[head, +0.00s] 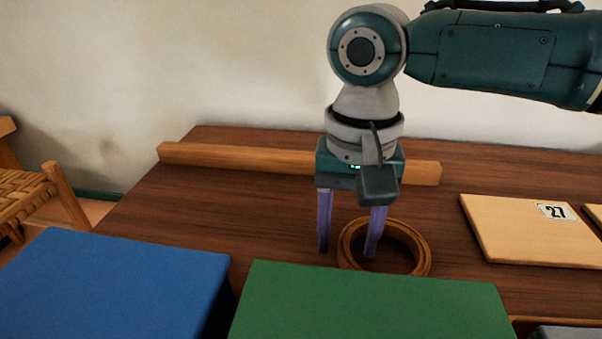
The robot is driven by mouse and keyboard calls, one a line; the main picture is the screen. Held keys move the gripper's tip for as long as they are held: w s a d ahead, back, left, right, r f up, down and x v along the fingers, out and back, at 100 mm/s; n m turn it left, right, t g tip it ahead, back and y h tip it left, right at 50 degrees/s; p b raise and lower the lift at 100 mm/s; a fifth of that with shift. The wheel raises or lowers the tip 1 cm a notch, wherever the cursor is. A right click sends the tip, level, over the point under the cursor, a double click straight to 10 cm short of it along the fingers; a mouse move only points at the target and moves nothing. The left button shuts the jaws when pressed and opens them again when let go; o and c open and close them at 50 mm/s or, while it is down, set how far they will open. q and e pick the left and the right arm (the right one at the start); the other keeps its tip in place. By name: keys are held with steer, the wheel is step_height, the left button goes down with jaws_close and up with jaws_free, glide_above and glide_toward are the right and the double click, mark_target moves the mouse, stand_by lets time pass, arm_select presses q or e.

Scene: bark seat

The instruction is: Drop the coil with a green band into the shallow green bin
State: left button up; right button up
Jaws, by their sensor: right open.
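A brown ring-shaped coil (424,254) lies flat on the dark wooden table behind the green block-like shape. No green band can be made out on it. My right gripper (347,250) points down at the coil, its two purple fingers apart. One finger is left of the coil and the other overlaps the coil's opening, with the left part of the ring between them in the picture. I cannot tell if they touch it. The green bin (370,305) seems to be the green shape at the front centre; no inside shows. My left gripper is out of view.
A blue box-like shape (115,285) stands at the front left. A long wooden bar (240,157) lies across the back of the table (200,215). A pale board marked 27 (520,235) lies at right. A woven seat (22,200) stands at far left.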

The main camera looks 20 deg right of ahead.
steer(key=shift+c, duration=0.2)
jaws_close()
stand_by(0.5)
steer(key=shift+r, duration=0.15)
steer(key=shift+r, duration=0.3)
steer(key=s+r+n+p, duration=0.2)
steer(key=s+r+p, duration=0.1)
steer(key=r+p, duration=1.5)
steer(key=s+r+n+p, duration=0.2)
steer(key=r+p, duration=1.6)
steer(key=r, duration=1.2)
steer(key=s+r+n+p, duration=0.2)
steer(key=s+r+p, duration=0.3)
steer(key=r+p, duration=1.3)
step_height(320, 180, up, 6)
steer(key=shift+a+r+p, duration=0.15)
steer(key=shift+a+p, duration=0.15)
steer(key=shift+a, duration=0.1)
